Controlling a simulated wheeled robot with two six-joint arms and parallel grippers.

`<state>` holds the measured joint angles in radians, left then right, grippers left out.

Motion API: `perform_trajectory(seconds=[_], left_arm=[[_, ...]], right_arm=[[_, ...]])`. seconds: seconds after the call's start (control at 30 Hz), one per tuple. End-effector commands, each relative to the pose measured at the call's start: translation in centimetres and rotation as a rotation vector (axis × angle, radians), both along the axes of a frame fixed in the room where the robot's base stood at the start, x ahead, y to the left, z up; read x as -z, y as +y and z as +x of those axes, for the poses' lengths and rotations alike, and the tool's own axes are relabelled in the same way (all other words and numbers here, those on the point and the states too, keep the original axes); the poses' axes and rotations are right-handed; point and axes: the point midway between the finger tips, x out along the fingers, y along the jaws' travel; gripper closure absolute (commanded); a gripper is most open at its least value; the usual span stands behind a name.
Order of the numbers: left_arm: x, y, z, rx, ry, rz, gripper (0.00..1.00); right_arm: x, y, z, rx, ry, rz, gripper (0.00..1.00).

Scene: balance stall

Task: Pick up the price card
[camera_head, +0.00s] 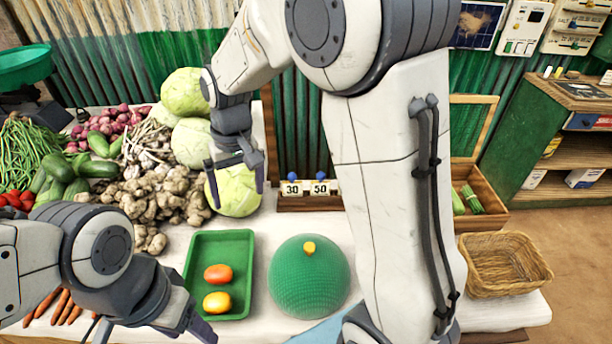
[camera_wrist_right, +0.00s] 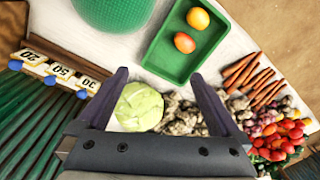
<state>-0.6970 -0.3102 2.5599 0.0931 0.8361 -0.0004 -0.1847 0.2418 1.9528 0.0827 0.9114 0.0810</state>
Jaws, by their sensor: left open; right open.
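Several white price cards with blue knobs stand in a wooden holder (camera_head: 300,204) behind the table goods. In the head view the 30 card (camera_head: 291,189) and the 50 card (camera_head: 320,188) show; my right arm stands just to their right. The right wrist view shows the 20 card (camera_wrist_right: 28,56), the 50 card (camera_wrist_right: 61,71) and the 30 card (camera_wrist_right: 89,83) at the left. My right gripper (camera_head: 236,184) is open and empty, over the front cabbage (camera_head: 238,198), left of the cards. My left gripper (camera_head: 155,334) is open at the lower left, far from the cards, its fingertips partly cut off.
A green tray (camera_head: 245,240) holds an orange and a yellow tomato. A green domed object (camera_head: 310,280) with a yellow knob stands beside it. Vegetables crowd the left. A wicker basket (camera_head: 502,264) sits at the right. Corrugated metal (camera_head: 298,120) rises behind the cards.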

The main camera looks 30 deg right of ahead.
Motion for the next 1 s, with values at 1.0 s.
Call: perform_trajectory(seconds=[1.0], left_arm=[[-2.7, 0.0, 0.0, 0.0, 0.0, 0.0, 0.39]], right_arm=[[15.0, -27.9, 13.5, 0.659, 0.033, -0.001, 0.0]])
